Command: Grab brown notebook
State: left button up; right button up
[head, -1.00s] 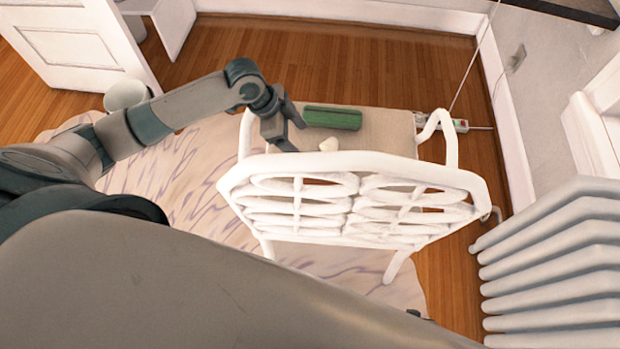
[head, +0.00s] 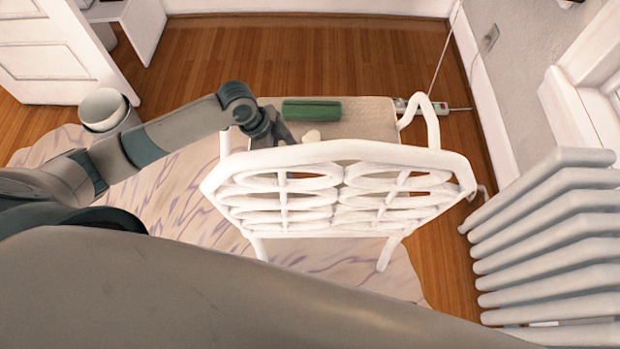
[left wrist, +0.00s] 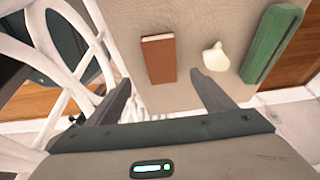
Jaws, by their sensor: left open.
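The brown notebook (left wrist: 159,60) lies on the beige chair seat (left wrist: 185,20) in the left wrist view, standing out as a reddish-brown block with a pale edge. My left gripper (left wrist: 161,78) is open, its two fingers spread on either side of the notebook's near end in that view, with nothing held. I cannot tell the height gap. In the head view my left gripper (head: 272,130) is over the left part of the seat, behind the chair back, and the notebook is hidden. My right gripper is not in view.
A green box-like object (head: 312,110) and a small cream pear-shaped object (head: 311,136) are also on the seat. The white openwork chair back (head: 335,195) and armrest (head: 428,115) stand around it. A white radiator (head: 550,230) is at the right.

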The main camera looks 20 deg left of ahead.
pick_arm(q)
send_over(300, 170)
jog(key=s, duration=0.3)
jog(key=f, duration=0.5)
jog(key=shift+w+d+f, duration=0.15)
jog(key=shift+d+f, duration=0.05)
jog(key=shift+d, duration=0.05)
jog(key=shift+w+d+f, duration=0.1)
jog(key=shift+d+f, duration=0.05)
jog(key=shift+f, duration=0.35)
jog(key=shift+d+f, duration=0.1)
